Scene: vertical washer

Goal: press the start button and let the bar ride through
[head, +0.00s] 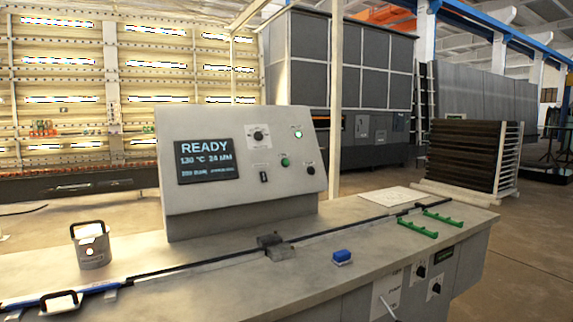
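The grey control panel (240,195) stands on the bench, and its screen (208,160) reads READY with 130 °C. To the right of the screen are a dial (258,135), a lit green-white lamp (299,134), a green button (285,161) and a black knob or button (310,170). Their labels are too small to read, so I cannot tell which is the start button. A blue-and-black bar (103,287) lies along the dark track (330,232) at the left end of the bench. My gripper is not in view.
A grey block (276,248) sits on the track.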

